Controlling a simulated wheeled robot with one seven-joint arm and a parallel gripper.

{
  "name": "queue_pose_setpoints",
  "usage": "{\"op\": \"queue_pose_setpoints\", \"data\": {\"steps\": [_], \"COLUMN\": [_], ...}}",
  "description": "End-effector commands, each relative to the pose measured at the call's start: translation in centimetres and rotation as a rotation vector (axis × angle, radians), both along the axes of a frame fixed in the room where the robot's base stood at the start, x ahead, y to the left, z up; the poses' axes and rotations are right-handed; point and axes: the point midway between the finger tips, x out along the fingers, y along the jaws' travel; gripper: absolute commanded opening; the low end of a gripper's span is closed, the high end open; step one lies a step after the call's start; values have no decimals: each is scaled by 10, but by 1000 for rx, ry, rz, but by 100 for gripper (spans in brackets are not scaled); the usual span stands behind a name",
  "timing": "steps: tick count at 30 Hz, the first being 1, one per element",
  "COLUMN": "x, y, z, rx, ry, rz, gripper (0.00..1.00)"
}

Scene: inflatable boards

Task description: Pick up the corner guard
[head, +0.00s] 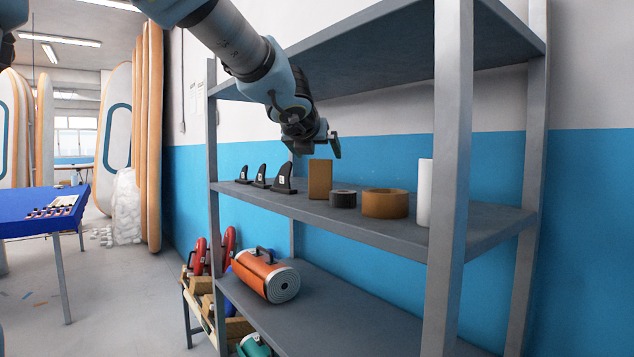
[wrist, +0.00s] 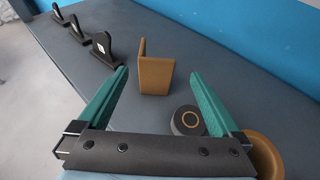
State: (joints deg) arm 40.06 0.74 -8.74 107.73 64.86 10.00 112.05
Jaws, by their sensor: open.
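The corner guard, a brown L-shaped upright piece (head: 320,179), stands on the middle shelf in the head view. In the wrist view the corner guard (wrist: 156,75) shows its two faces, standing just ahead of the fingertips and between their lines. My gripper (wrist: 158,75) is open and empty, its two green fingers spread on either side. In the head view my gripper (head: 333,146) hangs above the shelf close to the corner guard. The fingers do not visibly touch it.
A black tape roll (wrist: 187,121) sits close to the right finger, with a brown tape roll (head: 385,203) beyond. Several black fins (head: 283,180) stand left. A white cylinder (head: 424,192) and a shelf post (head: 451,180) are right. The upper shelf (head: 400,50) overhangs.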

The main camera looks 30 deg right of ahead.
Motion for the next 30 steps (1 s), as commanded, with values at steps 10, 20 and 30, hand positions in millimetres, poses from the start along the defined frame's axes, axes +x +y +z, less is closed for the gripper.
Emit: {"op": "queue_pose_setpoints", "data": {"steps": [10, 20, 30], "x": [26, 53, 53], "y": [-17, -36, -36], "z": [-14, -26, -26], "rx": [-1, -3, -3], "ry": [3, 2, 2], "rz": [2, 2, 2], "gripper": [100, 100, 85]}}
